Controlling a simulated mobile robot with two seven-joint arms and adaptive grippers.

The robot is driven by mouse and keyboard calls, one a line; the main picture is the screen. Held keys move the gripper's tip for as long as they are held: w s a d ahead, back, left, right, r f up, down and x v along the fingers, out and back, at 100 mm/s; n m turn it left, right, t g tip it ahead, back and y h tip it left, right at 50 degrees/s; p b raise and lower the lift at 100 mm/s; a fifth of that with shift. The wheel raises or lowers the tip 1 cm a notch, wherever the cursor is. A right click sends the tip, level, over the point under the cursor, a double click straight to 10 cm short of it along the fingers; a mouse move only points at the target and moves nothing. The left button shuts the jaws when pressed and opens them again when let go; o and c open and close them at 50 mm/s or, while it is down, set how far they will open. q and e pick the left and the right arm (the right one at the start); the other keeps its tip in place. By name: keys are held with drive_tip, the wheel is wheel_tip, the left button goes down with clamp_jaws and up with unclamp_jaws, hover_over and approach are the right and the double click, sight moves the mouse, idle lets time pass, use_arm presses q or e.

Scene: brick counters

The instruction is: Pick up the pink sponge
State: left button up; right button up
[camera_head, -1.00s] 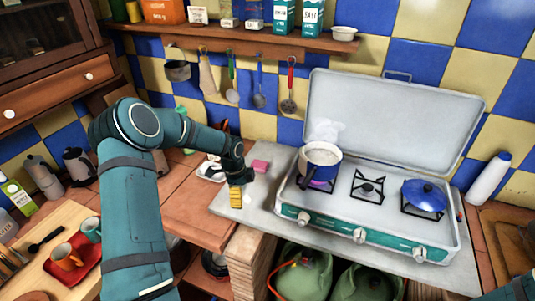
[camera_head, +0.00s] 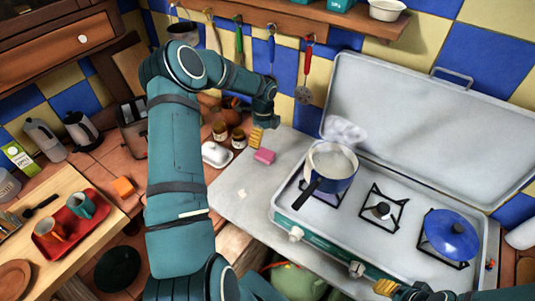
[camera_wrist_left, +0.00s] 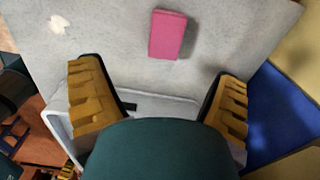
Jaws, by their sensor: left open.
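The pink sponge (camera_head: 264,156) lies on the grey counter slab, left of the camping stove. My left gripper (camera_head: 257,135) is just above and behind it in the head view, with yellow finger pads. In the left wrist view the sponge (camera_wrist_left: 168,35) lies beyond the spread fingers (camera_wrist_left: 158,85), between their lines and apart from both. The left gripper is open and empty. My right gripper (camera_head: 388,288) shows partly at the bottom edge, in front of the stove; its opening is unclear.
A white dish (camera_head: 216,154) and small jars (camera_head: 238,138) stand left of the sponge. Utensils hang behind. The grey slab (camera_head: 235,205) is mostly clear in front of the sponge.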

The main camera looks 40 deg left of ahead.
sight(265, 153)
use_arm(q)
wheel_tip(265, 153, down, 7)
drive_tip(key=shift+w+r, duration=0.1)
drive_tip(key=shift+w, duration=0.05)
use_arm(e)
drive_tip(key=shift+f, duration=0.1)
use_arm(q)
drive_tip(key=f, duration=0.1)
drive_tip(key=f+b, duration=0.1)
drive_tip(key=f, duration=0.1)
drive_tip(key=f+b, duration=0.1)
drive_tip(key=shift+w+a+f, duration=0.1)
drive_tip(key=shift+w+f, duration=0.05)
drive_tip(key=shift+w, duration=0.15)
use_arm(e)
drive_tip(key=shift+w+f, duration=0.1)
drive_tip(key=shift+f, duration=0.75)
drive_tip(key=shift+r, duration=0.1)
use_arm(q)
drive_tip(key=shift+c, duration=0.9)
drive_tip(key=c, duration=0.9)
